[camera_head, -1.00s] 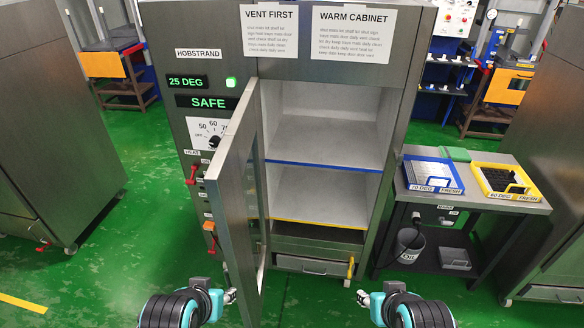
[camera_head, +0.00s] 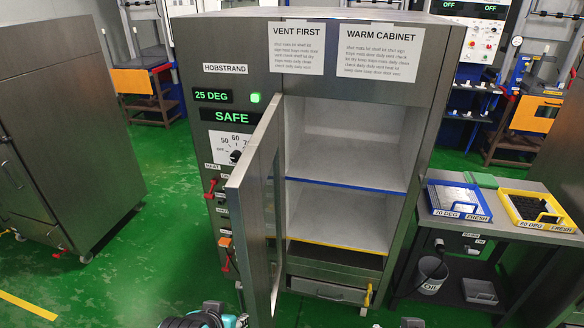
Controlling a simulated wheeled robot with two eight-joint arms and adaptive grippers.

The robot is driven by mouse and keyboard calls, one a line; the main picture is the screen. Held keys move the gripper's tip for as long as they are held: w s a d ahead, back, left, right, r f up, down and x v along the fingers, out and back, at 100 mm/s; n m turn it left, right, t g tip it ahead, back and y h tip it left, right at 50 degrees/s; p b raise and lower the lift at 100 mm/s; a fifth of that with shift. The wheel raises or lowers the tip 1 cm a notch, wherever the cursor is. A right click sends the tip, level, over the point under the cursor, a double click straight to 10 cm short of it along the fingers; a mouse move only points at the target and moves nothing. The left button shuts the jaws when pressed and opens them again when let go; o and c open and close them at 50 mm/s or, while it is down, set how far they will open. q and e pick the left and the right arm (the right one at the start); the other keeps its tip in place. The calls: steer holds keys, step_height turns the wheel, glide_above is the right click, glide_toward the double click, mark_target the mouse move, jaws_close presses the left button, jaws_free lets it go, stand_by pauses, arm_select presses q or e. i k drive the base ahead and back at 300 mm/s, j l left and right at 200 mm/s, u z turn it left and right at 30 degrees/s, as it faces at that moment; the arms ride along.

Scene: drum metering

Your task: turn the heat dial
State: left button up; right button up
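The heat dial (camera_head: 235,157) is a black knob on a white scale plate (camera_head: 220,146) marked OFF, 50, 60 and on, on the front panel of the warm cabinet (camera_head: 230,28). The open cabinet door (camera_head: 252,205) hides the right part of the scale. A green display above reads 25 DEG (camera_head: 211,96), and another reads SAFE. My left gripper (camera_head: 240,320) is at the bottom edge, well below the dial and near the door's foot; its fingers are mostly cut off. Only a sliver of my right arm (camera_head: 412,322) shows at the bottom edge.
The door stands out towards me, just right of the dial. Red levers (camera_head: 212,187) and an orange switch (camera_head: 225,242) sit below the dial. A side table (camera_head: 440,218) with a blue tray (camera_head: 430,207) and a yellow tray (camera_head: 571,228) stands right.

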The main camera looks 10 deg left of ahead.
mark_target(235, 156)
steer(key=z, duration=1.5)
steer(key=u, duration=1.5)
steer(key=i+j+z, duration=0.25)
steer(key=i+j, duration=0.3)
steer(key=j, duration=0.1)
